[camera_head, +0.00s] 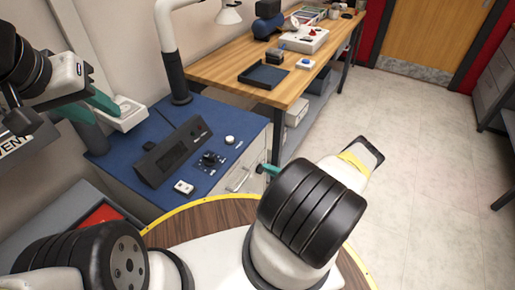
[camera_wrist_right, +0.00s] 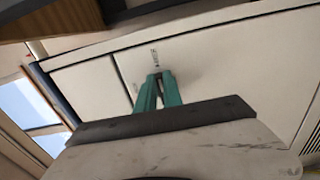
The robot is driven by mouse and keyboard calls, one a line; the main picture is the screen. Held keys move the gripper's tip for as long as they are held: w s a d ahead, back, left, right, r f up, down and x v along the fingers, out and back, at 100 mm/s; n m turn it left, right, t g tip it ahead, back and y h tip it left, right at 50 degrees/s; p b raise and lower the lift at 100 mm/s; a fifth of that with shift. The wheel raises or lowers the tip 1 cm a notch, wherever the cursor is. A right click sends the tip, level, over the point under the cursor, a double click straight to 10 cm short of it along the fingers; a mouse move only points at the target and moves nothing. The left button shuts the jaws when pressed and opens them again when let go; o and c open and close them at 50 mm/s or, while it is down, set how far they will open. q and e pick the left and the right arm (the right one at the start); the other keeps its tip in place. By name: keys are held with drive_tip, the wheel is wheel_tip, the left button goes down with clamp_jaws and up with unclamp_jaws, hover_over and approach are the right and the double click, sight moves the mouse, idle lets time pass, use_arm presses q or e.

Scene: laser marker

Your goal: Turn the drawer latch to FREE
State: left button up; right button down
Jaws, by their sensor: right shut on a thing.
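My right gripper (camera_wrist_right: 157,76) is at the pale front of the cabinet in the right wrist view, its two teal fingers close together. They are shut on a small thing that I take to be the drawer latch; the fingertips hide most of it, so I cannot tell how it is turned. A small dark marking (camera_wrist_right: 154,56) shows just beyond the fingertips, too small to read. In the head view a teal part of the right gripper (camera_head: 268,168) shows beside the cabinet (camera_head: 238,178). My left gripper (camera_head: 90,107) is open at the left.
A blue bench top (camera_head: 215,115) carries a black device (camera_head: 170,150), a dark knob unit (camera_head: 210,160) and small white-cased items. A white unit (camera_head: 128,114) is near the left gripper. A wooden bench (camera_head: 225,68) stands behind. The floor (camera_head: 430,150) at the right is clear.

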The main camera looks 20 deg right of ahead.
drive_tip(key=c, duration=1.5)
unclamp_jaws()
drive_tip(key=shift+d, duration=0.1)
drive_tip(key=v, duration=0.7)
drive_tip(key=shift+s+d, duration=0.2)
drive_tip(key=shift+s, duration=0.1)
